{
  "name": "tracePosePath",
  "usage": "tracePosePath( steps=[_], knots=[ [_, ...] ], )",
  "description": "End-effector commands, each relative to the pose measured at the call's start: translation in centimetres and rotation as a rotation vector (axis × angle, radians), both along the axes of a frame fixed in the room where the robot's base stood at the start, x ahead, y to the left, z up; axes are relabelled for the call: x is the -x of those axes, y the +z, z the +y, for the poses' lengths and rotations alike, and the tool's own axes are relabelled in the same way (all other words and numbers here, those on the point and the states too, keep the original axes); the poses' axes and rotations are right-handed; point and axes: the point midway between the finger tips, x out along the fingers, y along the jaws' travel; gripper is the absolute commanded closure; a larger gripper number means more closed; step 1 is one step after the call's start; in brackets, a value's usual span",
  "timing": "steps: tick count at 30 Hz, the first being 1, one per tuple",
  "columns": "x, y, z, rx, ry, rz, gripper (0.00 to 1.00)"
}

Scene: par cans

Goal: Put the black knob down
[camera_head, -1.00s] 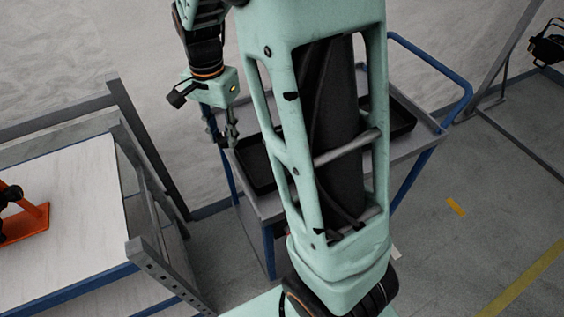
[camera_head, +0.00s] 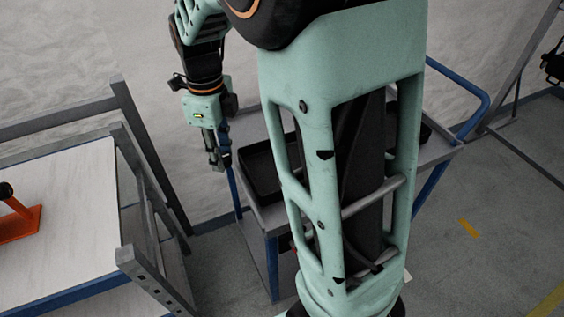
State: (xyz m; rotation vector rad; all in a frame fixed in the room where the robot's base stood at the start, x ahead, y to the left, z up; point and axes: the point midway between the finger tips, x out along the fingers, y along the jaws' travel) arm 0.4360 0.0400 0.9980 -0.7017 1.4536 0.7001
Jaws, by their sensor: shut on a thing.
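My gripper (camera_head: 217,160) hangs pointing down at the upper left of the picture. In the picture it lies just left of the grey cart's (camera_head: 268,220) left edge and the black tray (camera_head: 262,196) on it. Its fingers are close together, shut on the black knob. The knob itself is too small and dark to make out between the fingers. Whether the gripper is over the cart or beside it is hard to tell. My own arm link hides the middle of the cart and part of the tray.
A pale-topped workbench (camera_head: 70,215) with a grey metal frame stands at the left. An orange object (camera_head: 22,222) with a black part lies on it. The cart has a blue handle (camera_head: 470,90) at its right. Open floor with yellow markings lies to the right.

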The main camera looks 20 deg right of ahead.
Motion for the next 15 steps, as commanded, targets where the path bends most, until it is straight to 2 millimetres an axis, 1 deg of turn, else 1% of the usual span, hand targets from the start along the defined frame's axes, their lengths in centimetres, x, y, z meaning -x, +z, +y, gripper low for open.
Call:
tracePosePath(
  steps=[5,11,12,15],
  knots=[
    [-0.8,-1.6,-3.5,0.002,-0.014,0.003,0.94],
    [-2.1,-3.8,-8.3,0.002,-0.013,0.003,0.94],
    [-2.2,-4.6,-9.1,0.001,-0.012,0.005,0.94],
    [-2.6,-6.6,-10.5,0.001,-0.009,0.006,0.94]
  ],
)
